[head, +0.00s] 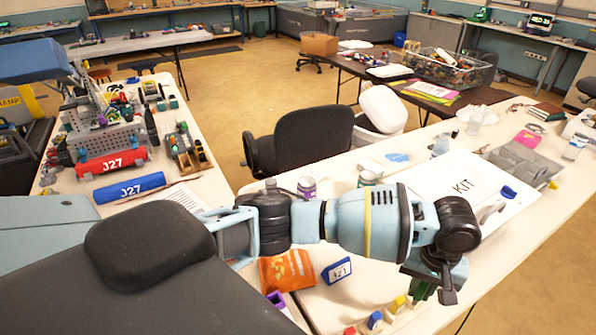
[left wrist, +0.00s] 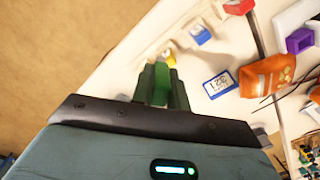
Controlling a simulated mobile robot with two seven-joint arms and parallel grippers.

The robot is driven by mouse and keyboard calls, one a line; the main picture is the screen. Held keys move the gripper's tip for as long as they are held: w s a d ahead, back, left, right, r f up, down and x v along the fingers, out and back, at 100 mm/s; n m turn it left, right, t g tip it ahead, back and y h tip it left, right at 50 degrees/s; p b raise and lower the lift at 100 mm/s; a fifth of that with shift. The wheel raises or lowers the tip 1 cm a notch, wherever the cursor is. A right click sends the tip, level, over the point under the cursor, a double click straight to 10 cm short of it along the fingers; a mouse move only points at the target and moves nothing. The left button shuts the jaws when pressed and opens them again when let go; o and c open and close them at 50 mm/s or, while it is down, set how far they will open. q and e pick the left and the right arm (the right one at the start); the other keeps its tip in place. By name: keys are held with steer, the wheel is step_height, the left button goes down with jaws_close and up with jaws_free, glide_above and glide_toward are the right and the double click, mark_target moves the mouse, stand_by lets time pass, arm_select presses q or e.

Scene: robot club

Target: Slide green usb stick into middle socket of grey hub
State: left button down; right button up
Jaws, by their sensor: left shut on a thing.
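My left gripper (head: 432,287) is over the front edge of the white table, beyond the row of coloured blocks. In the left wrist view its fingers (left wrist: 161,84) are shut on the green usb stick (left wrist: 161,92), which shows as a bright green strip between them. In the head view the wrist mostly hides the stick. My right gripper is not in view.
Yellow (head: 397,304), blue (head: 375,319) and red (head: 350,331) pieces lie near the table's front edge. Open floor lies to the right.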

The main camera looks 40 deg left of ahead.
arm_select(q)
steer(key=w+a+r+n, duration=0.1)
steer(key=w+a+n, duration=0.4)
steer(key=a, duration=0.4)
steer(key=w+a+r+n, duration=0.2)
steer(key=w+a+n, duration=0.1)
steer(key=w+a, duration=0.5)
steer(key=s+a+f+n, duration=0.1)
steer(key=s+a+f, duration=0.15)
steer(key=a, duration=0.55)
steer(key=s+a+f, duration=0.2)
steer(key=s+a, duration=0.1)
steer(key=a, duration=0.5)
steer(key=s+d+f+m, duration=0.3)
steer(key=s+d+m, duration=0.3)
steer(key=s+d, duration=0.3)
steer(key=s+d+f+m, duration=0.3)
steer(key=s+d+m, duration=0.3)
steer(key=s+d, duration=0.3)
steer(key=s, duration=0.3)
steer(key=shift+f, duration=0.1)
